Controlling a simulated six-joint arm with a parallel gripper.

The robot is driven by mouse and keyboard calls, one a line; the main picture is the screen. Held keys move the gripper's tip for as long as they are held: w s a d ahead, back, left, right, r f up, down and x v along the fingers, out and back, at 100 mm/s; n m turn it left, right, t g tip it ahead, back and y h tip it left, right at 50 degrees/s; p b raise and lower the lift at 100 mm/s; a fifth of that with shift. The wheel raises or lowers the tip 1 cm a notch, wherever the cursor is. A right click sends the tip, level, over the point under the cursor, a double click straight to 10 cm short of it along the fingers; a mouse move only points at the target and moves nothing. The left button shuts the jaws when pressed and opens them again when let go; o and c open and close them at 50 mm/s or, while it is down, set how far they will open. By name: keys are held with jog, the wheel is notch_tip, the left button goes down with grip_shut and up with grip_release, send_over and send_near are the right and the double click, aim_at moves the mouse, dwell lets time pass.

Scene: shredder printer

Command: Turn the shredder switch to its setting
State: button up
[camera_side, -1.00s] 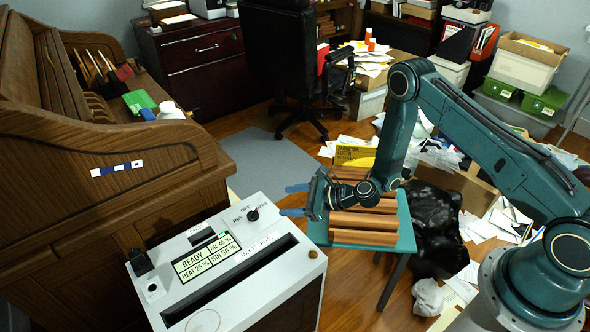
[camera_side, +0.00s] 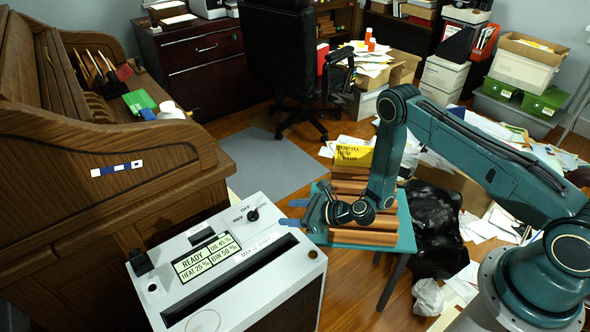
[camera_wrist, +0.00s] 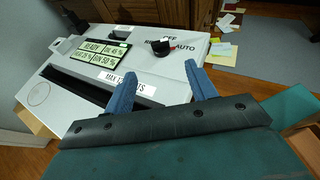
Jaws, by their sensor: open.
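The shredder (camera_side: 235,270) is a light grey box with a black feed slot and a display reading READY. Its switch (camera_side: 252,214) is a small black knob on the top, near the right back corner, with labels around it. The switch also shows in the wrist view (camera_wrist: 160,46), near the words OFF and AUTO. My gripper (camera_side: 293,212) is open and empty, to the right of the switch and apart from it. In the wrist view its blue fingers (camera_wrist: 164,90) point toward the shredder top, with the knob beyond and between them.
A wooden roll-top desk (camera_side: 120,190) stands on the left.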

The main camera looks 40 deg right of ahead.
aim_at(254, 212)
jog(key=shift+x, duration=5.95)
jog(key=shift+r, duration=0.1)
jog(key=c, duration=1)
